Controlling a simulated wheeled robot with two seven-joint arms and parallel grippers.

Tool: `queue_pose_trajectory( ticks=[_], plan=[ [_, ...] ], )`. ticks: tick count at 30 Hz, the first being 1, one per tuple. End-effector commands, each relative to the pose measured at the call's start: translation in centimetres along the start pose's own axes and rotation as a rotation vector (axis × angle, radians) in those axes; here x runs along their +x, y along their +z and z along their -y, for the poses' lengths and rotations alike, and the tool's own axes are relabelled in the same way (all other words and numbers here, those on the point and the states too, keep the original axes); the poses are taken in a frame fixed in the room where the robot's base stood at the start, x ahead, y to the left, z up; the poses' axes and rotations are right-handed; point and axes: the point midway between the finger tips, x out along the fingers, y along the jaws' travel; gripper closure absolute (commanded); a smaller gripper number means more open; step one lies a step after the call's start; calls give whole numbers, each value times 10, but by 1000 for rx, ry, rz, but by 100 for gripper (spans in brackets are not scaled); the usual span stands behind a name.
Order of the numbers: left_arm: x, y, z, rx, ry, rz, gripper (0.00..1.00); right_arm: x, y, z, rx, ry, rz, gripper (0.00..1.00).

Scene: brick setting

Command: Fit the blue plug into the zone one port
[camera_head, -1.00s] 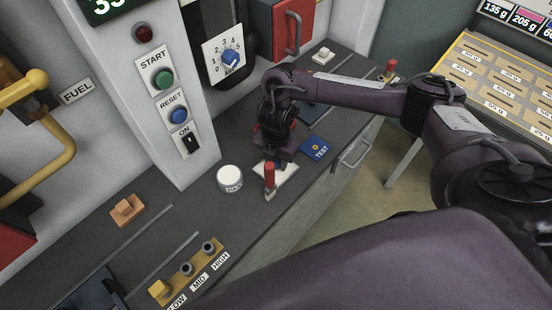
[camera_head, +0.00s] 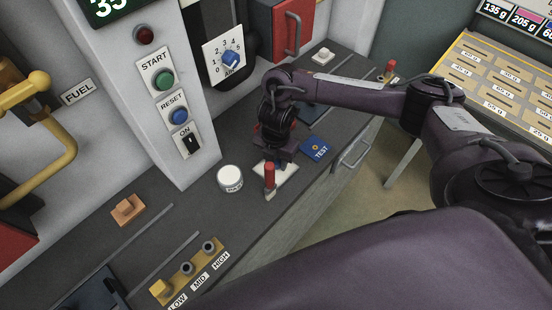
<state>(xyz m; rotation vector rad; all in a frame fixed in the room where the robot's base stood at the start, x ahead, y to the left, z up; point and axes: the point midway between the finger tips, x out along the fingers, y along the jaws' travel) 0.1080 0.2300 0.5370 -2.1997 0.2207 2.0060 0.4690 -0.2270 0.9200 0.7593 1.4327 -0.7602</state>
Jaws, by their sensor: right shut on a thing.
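My right gripper (camera_head: 279,158) points down over the dark counter, beside a white plate. Its fingers are small and partly hidden by its own body. A small blue piece, seemingly the blue plug (camera_head: 282,165), shows at its fingertips just above the plate, and the gripper is shut on it. I cannot tell whether the plug touches the plate or sits in a hole. The zone one port cannot be made out; no zone label is readable. My left gripper is not in view.
A red-handled piece (camera_head: 269,174) stands on the near side of the white plate (camera_head: 289,174), close to my gripper. A blue TEST card (camera_head: 316,148) lies to the right, a white round container (camera_head: 230,178) to the left. The counter (camera_head: 165,232) has free room at left.

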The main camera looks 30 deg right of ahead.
Motion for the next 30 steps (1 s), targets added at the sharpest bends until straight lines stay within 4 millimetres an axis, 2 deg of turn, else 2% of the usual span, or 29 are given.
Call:
queue_pose_trajectory(
  ticks=[14,30],
  plan=[
    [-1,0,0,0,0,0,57,1,0,0,0,0,0,88],
    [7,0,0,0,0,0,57,12,0,0,-1,0,-1,88]
  ],
)
